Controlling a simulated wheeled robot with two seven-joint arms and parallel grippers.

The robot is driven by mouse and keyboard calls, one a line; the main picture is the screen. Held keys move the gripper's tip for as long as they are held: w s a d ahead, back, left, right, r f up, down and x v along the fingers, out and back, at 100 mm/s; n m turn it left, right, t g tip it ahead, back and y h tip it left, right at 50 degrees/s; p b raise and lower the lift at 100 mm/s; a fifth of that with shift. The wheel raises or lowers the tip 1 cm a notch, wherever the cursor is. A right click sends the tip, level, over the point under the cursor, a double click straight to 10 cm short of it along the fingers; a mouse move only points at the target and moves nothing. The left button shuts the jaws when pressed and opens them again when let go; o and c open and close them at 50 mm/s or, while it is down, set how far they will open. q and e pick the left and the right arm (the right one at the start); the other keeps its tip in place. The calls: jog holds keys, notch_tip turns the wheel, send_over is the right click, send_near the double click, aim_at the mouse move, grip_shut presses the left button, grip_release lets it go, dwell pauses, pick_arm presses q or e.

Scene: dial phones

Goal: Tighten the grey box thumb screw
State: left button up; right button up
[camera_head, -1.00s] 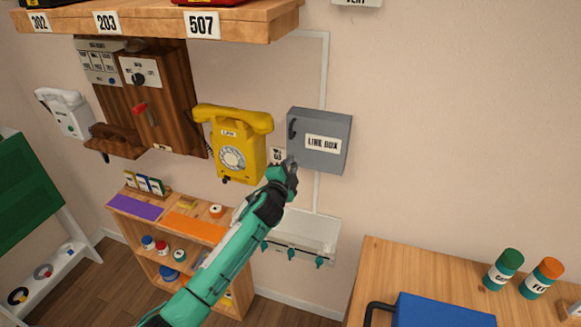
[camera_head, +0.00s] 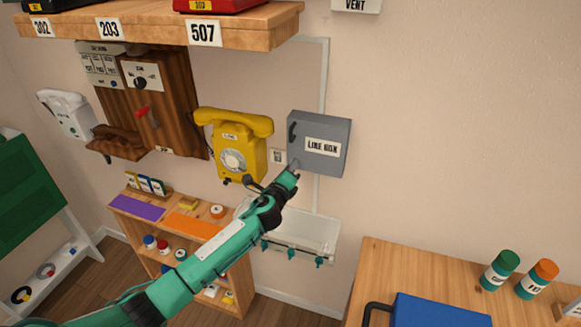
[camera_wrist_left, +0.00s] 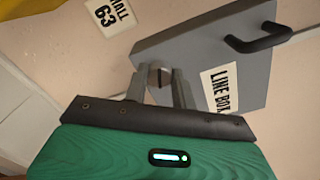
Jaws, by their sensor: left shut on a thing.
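The grey box (camera_head: 321,132) labelled "LINE BOX" hangs on the wall right of the yellow phone. It fills the upper right of the left wrist view (camera_wrist_left: 215,50), where its dark handle also shows. The thumb screw (camera_wrist_left: 156,78) is a small round piece at the box's lower corner, between my fingers. My left gripper (camera_head: 293,170) reaches up to that corner from below. In the left wrist view, its two fingers (camera_wrist_left: 158,85) are closed on the thumb screw. In the head view the screw is hidden by the gripper. My right gripper is not in view.
The yellow phone (camera_head: 234,142) hangs close left of the box. A white tray (camera_head: 318,231) with teal hooks is below. A wooden shelf (camera_head: 160,32) juts out above left. A table (camera_head: 415,262) with a blue case (camera_head: 440,311) stands lower right. The wall right of the box is clear.

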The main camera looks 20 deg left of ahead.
pick_arm(q)
jog(key=shift+d+m+p, duration=0.1)
jog(key=shift+m+p, duration=3.05)
jog(key=shift+m, duration=3.75)
jog(key=o, duration=1)
jog(key=shift+s+a+b, duration=0.15)
jog(key=shift+s+b, duration=0.65)
jog(key=shift+s, duration=2.65)
jog(key=shift+s+a+b, duration=0.1)
jog(key=shift+s+b, duration=0.7)
jog(key=shift+s, duration=2.65)
